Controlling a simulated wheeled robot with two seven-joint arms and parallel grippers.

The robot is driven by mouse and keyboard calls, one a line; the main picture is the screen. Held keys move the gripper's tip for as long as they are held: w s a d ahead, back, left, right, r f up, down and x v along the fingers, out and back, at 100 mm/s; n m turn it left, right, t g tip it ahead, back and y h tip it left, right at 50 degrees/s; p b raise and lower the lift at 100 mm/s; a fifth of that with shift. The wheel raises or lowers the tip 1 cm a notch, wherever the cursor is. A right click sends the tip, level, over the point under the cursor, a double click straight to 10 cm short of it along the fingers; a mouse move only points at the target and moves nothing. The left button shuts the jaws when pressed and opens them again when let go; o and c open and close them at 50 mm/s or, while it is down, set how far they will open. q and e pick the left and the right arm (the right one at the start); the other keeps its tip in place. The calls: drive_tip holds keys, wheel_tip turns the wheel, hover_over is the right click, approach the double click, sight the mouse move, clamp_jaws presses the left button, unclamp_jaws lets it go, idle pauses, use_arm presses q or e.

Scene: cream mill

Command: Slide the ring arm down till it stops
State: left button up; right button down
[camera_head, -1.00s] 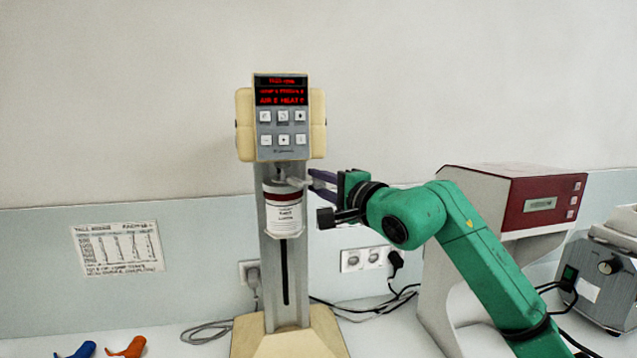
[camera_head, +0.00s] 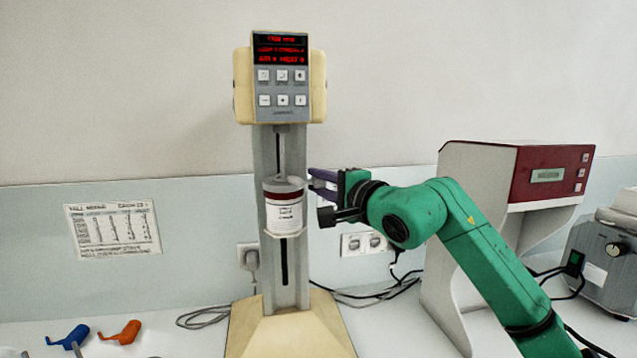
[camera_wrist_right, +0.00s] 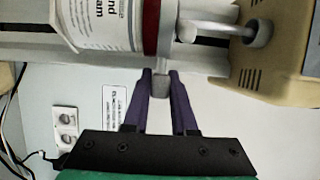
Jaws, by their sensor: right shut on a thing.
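The mill (camera_head: 282,70) stands with its cream head at the top of a grey column. A white jar with a dark red band (camera_head: 285,212) sits in the ring arm, in front of the slotted column, with a clear gap under the head. Slot shows above and below the jar. The ring arm itself is mostly hidden by the jar and my gripper. My right gripper (camera_head: 316,184) comes in from the right beside the jar's top. In the right wrist view its purple fingers are shut on a small grey grip (camera_wrist_right: 160,86) next to the jar. My left gripper is out of view.
A red and white machine (camera_head: 515,180) stands on the right, with a grey device (camera_head: 605,265) beyond it. Wall sockets (camera_head: 362,243) and cables lie behind my arm. Blue (camera_head: 70,336) and orange (camera_head: 124,332) items lie at the front left. A chart (camera_head: 112,230) hangs on the wall.

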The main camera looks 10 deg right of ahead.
drive_tip(key=c, duration=0.7)
unclamp_jaws()
drive_tip(key=shift+r, duration=0.1)
drive_tip(key=shift+s, duration=0.1)
drive_tip(key=shift+s+d, duration=0.1)
drive_tip(key=shift+s, duration=0.05)
drive_tip(key=b+v, duration=0.7)
drive_tip(key=v, duration=0.7)
